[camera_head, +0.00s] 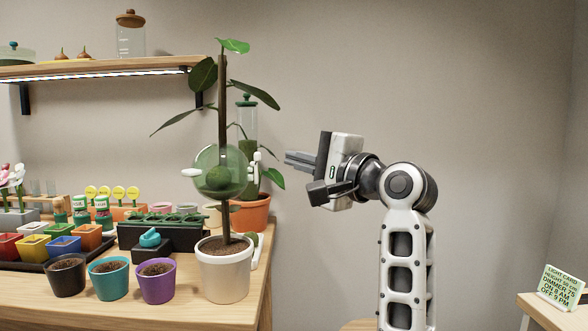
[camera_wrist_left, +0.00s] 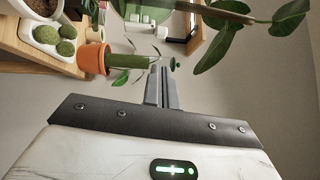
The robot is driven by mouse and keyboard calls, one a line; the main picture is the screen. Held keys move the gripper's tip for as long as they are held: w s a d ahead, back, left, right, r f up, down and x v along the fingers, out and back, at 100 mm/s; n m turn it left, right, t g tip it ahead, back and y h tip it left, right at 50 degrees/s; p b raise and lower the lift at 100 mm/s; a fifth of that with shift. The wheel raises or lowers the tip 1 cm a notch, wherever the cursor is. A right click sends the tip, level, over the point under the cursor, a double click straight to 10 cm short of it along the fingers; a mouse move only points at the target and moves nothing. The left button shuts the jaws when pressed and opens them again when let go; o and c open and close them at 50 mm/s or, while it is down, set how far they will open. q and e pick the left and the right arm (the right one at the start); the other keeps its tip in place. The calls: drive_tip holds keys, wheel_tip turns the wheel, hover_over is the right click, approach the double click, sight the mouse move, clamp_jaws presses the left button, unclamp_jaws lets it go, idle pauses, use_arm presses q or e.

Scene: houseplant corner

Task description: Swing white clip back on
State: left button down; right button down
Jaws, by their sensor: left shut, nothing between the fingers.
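A potted plant with a tall brown stem stands in a white pot (camera_head: 222,272) at the table's front right. A clear green pod (camera_head: 236,160) surrounds the stem, with a green moss ball (camera_head: 218,178) inside. One white clip (camera_head: 191,172) sticks out at the pod's left side. Another white clip (camera_head: 254,160) is at its right side. Whether either is fastened, I cannot tell. My left gripper (camera_head: 289,159) is shut and empty, right of the pod and apart from it. Its closed fingers (camera_wrist_left: 161,72) show in the left wrist view, pointing toward the plants. My right gripper is not in view.
An orange pot (camera_head: 252,215) with a green plant stands behind the white pot. Black, teal and purple pots (camera_head: 156,284) line the table's front. A lit shelf (camera_head: 100,68) hangs above. A light card (camera_head: 562,286) stands far right. Space between pod and gripper is free.

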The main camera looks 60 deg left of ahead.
use_arm(q)
drive_tip(key=r+v, duration=0.1)
drive_tip(key=v, duration=0.9)
drive_tip(key=shift+w+d, duration=0.25)
drive_tip(key=shift+d, duration=0.05)
